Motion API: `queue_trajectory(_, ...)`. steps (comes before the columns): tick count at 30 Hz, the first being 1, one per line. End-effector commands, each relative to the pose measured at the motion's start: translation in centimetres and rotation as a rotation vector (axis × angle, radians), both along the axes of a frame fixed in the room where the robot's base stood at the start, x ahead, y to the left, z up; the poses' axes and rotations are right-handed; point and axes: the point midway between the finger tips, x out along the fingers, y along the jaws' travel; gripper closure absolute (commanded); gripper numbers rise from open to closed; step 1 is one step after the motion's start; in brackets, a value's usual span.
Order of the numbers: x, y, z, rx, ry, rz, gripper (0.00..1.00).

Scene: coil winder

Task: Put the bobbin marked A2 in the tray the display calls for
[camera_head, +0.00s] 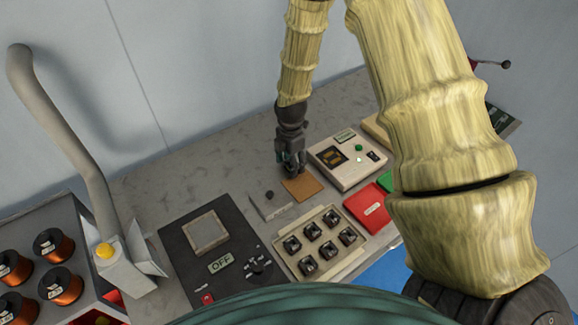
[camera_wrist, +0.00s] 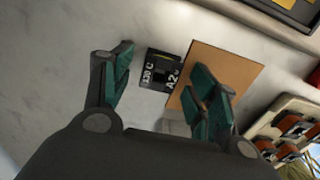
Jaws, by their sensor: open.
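The A2 bobbin (camera_wrist: 160,72) is a small black piece with white "A2" and "130 C" lettering. In the wrist view it sits on the grey bench beside the brown pad (camera_wrist: 228,68), between the fingers of my open gripper (camera_wrist: 162,88). I cannot tell whether either finger touches it. In the head view my gripper (camera_head: 290,166) points down by the far edge of the same pad (camera_head: 304,188) and hides the bobbin. A red tray (camera_head: 368,208) and part of a green tray (camera_head: 386,181) lie to the right. The display (camera_head: 345,136) is too small to read.
A beige tray (camera_head: 288,262) holds several dark bobbins. A beige instrument (camera_head: 352,178) stands right of my gripper. A black panel reading OFF (camera_head: 220,264) is at front left. Copper coils (camera_head: 54,245) and a grey upright pipe (camera_head: 75,140) stand at left. The back-left bench is clear.

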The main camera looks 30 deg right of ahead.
Motion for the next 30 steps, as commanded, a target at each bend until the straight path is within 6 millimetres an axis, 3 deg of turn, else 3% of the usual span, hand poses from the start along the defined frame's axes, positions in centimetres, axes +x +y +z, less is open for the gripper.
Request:
queue_trajectory(3,0.0,0.0,0.0,0.0,0.0,0.0,0.45)
queue_trajectory(10,0.0,0.0,0.0,0.0,0.0,0.001,0.87)
queue_trajectory(14,0.0,0.0,0.0,0.0,0.0,0.001,0.91)
queue_trajectory(23,0.0,0.0,0.5,0.0,0.0,0.001,0.91)
queue_trajectory(30,0.1,0.0,2.9,0.0,-0.002,0.0,0.91)
